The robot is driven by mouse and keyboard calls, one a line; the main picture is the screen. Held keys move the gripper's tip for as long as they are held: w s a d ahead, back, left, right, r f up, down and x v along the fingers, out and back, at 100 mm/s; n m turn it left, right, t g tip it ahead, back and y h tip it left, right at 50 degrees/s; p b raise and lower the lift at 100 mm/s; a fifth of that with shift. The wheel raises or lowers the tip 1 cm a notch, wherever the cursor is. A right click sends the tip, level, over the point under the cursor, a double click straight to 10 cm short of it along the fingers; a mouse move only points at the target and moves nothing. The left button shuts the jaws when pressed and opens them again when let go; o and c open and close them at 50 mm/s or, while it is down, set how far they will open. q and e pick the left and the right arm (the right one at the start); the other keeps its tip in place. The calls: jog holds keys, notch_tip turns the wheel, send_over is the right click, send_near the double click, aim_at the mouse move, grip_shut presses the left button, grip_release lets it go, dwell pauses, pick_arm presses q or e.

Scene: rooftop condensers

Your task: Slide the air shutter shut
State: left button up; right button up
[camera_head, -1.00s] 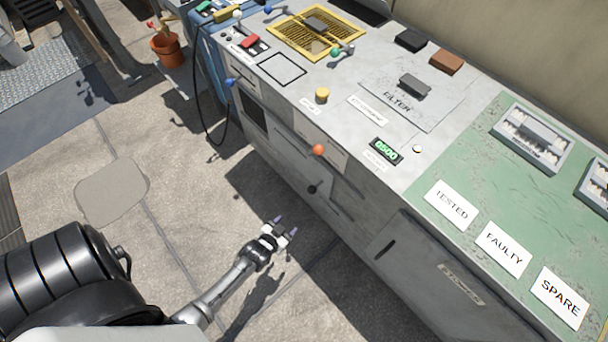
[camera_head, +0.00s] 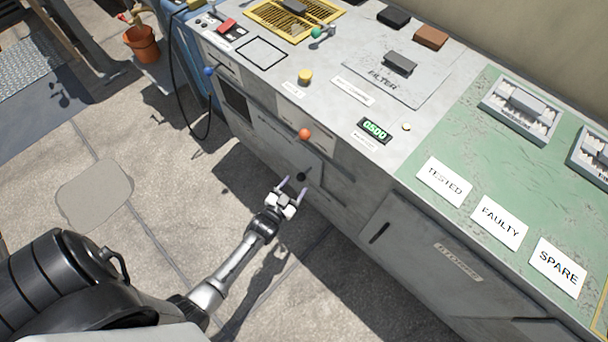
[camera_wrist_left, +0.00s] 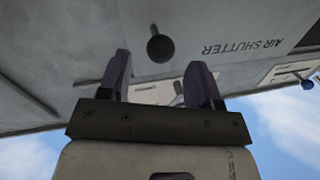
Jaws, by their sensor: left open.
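The air shutter (camera_head: 282,143) is a grey panel on the front of the cabinet, with a round black knob (camera_head: 301,177) near its right end. A dark opening (camera_head: 236,102) shows to the left of the panel. In the left wrist view, the black knob (camera_wrist_left: 160,48) and the upside-down AIR SHUTTER lettering (camera_wrist_left: 244,48) show on the panel. My left gripper (camera_head: 293,185) is open and empty, just short of the knob. In the left wrist view, the knob appears between and beyond its two fingers (camera_wrist_left: 160,70). My right gripper is not in view.
An orange knob (camera_head: 305,134) sits above the shutter and a blue knob (camera_head: 209,71) to the upper left. A storage door (camera_head: 430,262) is to the right. The worktop carries a filter cover (camera_head: 385,85) and a yellow button (camera_head: 305,77). A black cable hangs left; floor before the cabinet is clear.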

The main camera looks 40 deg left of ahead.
aim_at(300, 178)
pick_arm(q)
jog(key=w+b, duration=0.1)
jog(key=w, duration=0.1)
jog(key=w+a, duration=0.1)
jog(key=w, duration=0.1)
jog(key=shift+w+f+b, duration=0.1)
jog(key=shift+w+b, duration=0.25)
jog(key=shift+w, duration=0.65)
jog(key=shift+c, duration=0.3)
jog(key=c, duration=0.3)
grip_shut()
